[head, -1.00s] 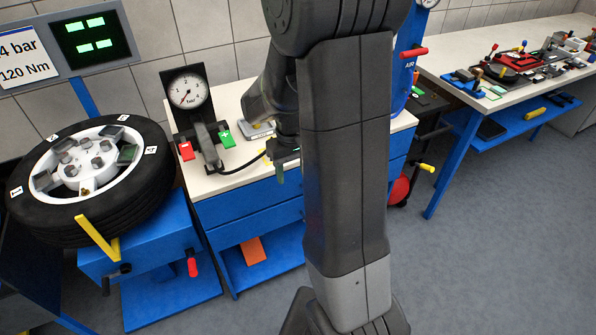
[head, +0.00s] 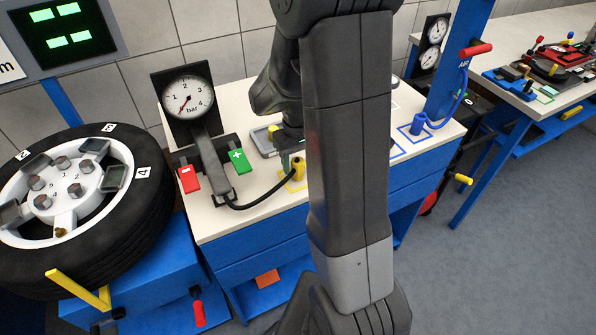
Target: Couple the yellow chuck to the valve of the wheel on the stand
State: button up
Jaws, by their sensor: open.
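The yellow chuck (head: 298,169) stands upright on the white bench top, inside a yellow outlined square, with a black hose running left to the gauge unit. My gripper (head: 287,155) is open, just above and left of the chuck; my own arm hides part of it, and I cannot tell whether it touches the chuck. The wheel (head: 140,215) lies tilted on its blue stand (head: 165,270) at the left. A small brass-coloured piece (head: 61,232) on the lower rim looks like the valve.
The gauge (head: 189,97) stands behind a red minus pedal (head: 188,179) and a green plus pedal (head: 237,160). A yellow bracket (head: 80,290) sticks out before the wheel. A blue chuck (head: 418,124) stands on the bench's right side. Grey floor is free at right.

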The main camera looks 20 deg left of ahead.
aim_at(298, 160)
jog(key=c, duration=0.9)
jog(key=shift+r+p, duration=1.95)
jog(key=shift+r, duration=0.6)
jog(key=shift+c, duration=0.2)
